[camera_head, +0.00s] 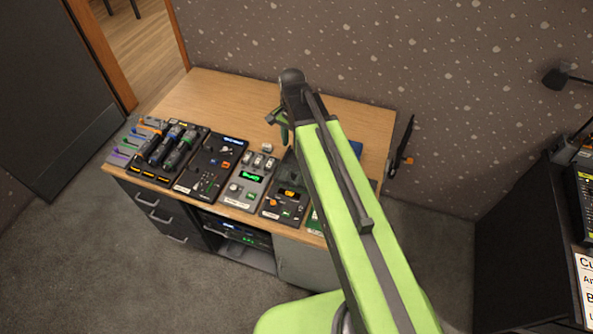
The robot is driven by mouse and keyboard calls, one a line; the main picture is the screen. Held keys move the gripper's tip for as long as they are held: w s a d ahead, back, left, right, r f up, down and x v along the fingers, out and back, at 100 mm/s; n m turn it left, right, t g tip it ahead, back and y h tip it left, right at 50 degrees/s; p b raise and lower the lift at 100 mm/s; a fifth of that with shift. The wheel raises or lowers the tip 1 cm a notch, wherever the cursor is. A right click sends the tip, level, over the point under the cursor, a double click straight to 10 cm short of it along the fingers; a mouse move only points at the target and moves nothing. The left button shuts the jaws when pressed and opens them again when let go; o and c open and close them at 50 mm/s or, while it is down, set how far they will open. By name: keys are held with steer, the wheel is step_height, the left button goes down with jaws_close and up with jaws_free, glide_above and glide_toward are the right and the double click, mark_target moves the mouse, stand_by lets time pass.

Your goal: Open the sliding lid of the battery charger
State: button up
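Several flat devices lie in a row along the front of the wooden desk. The dark unit (172,148) at the left holds several upright black pieces with coloured parts. A grey unit (249,180) with a green display and pale blocks along its back stands near the middle. I cannot tell for sure which device is the battery charger, and no sliding lid can be made out. My green arm reaches over the desk from the lower right. My gripper (279,118) is small and partly hidden at the arm's far end, above the desk behind the row; its opening is unclear.
A black panel (210,164) with small switches and a dark unit (286,198) with an orange display flank the grey unit. The wooden desk (215,95) is bare toward the back. My arm hides the desk's right part. A black cabinet stands at the far right.

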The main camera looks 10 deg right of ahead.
mark_target(294, 176)
step_height(294, 176, down, 17)
steer(key=b, duration=1.6)
steer(key=c, duration=0.9)
jaws_close()
steer(key=shift+d, duration=0.1)
